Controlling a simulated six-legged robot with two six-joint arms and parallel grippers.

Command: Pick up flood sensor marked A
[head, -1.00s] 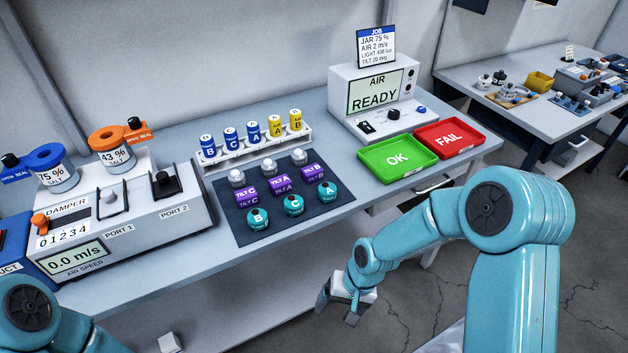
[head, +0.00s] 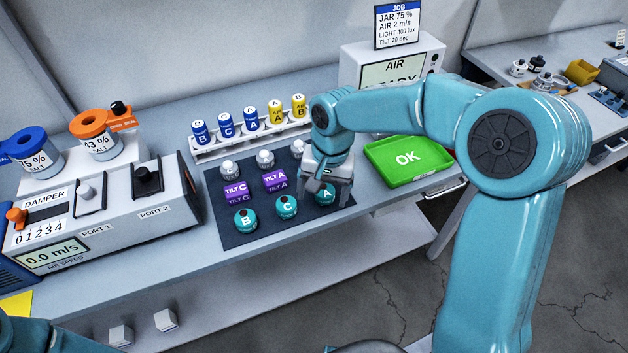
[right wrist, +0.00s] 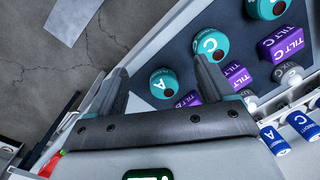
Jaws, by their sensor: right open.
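The teal flood sensor marked A (head: 325,195) stands on the dark mat (head: 232,232), at its right front corner. In the right wrist view the sensor A (right wrist: 163,83) appears between the two fingertips. My right gripper (head: 327,183) is open and empty, pointing down above and close behind it; I cannot tell whether it touches. The teal sensors marked C (head: 286,207) and B (head: 246,220) stand to its left in the same row. My left gripper is out of view.
Purple tilt sensors (head: 237,190) and white-capped light sensors (head: 229,170) stand behind, one partly hidden by my right arm. A rack (head: 222,151) holds blue and yellow cylinders. The green OK tray (head: 408,155) lies to the right. The damper machine (head: 100,215) stands left.

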